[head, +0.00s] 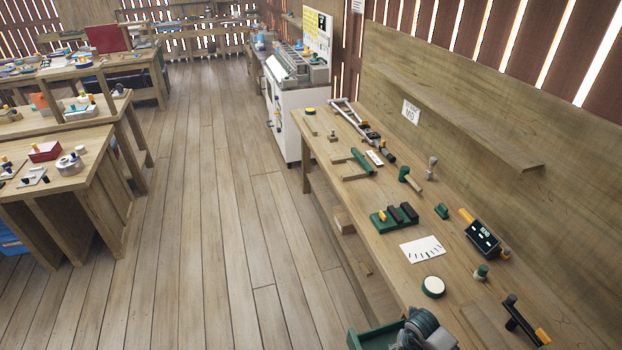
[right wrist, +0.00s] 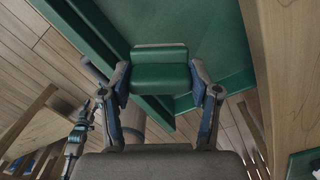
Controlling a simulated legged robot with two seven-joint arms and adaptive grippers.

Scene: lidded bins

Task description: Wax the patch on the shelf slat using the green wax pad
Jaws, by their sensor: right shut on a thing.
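A green block-shaped pad (right wrist: 160,78) with a greyish far edge is held between the two fingers of my right gripper (right wrist: 160,85) in the right wrist view. In the head view, part of my right arm or gripper (head: 425,330) shows at the bottom edge beside a green bin (head: 372,338); the pad cannot be made out there. A pale wooden board (head: 484,326) lies on the bench near the front. A long wooden shelf (head: 450,112) is on the back wall. I cannot tell a patch on either. A jointed device, apparently my left gripper (right wrist: 80,132), shows small at the wrist view's left.
The bench (head: 390,262) holds a green block rack (head: 394,218), a white card (head: 422,249), a round green-rimmed tin (head: 433,287), a dark display device (head: 483,239) and a black-handled tool (head: 522,320). The green bin wall (right wrist: 215,40) lies close beyond the pad. The floor left is open.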

